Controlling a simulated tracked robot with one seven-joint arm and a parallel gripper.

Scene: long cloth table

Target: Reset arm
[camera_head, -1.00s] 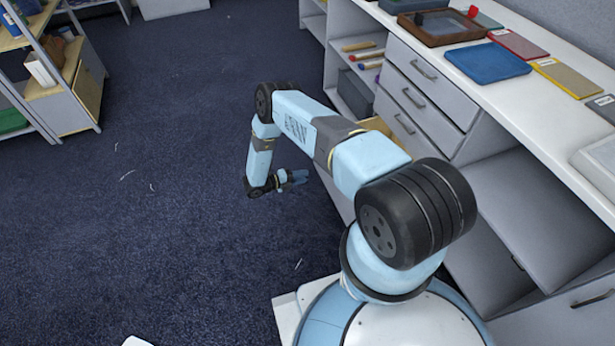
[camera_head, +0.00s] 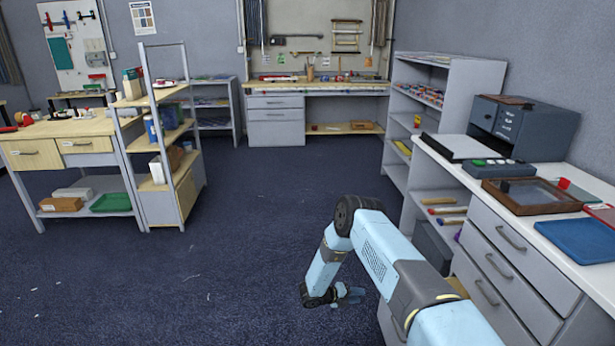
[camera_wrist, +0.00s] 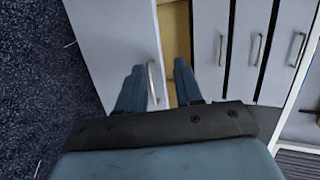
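My gripper (camera_head: 350,295) hangs low over the dark blue carpet in the head view, at the end of my light blue arm, left of the grey drawer unit. In the wrist view my gripper (camera_wrist: 158,85) has its two blue fingers spread apart, with nothing clearly held between them. A grey panel with a handle (camera_wrist: 153,82) shows beyond the fingers, and part of the handle lies in line with the gap. A narrow wooden-coloured opening (camera_wrist: 174,45) is beside that panel. I cannot tell how far the fingertips are from it.
The drawer unit (camera_head: 505,265) and its white top (camera_head: 470,170) run along the right, carrying a framed wooden box (camera_head: 530,194) and a blue tray (camera_head: 585,238). A shelf rack (camera_head: 165,150) stands at left. The carpet (camera_head: 230,270) between is largely clear.

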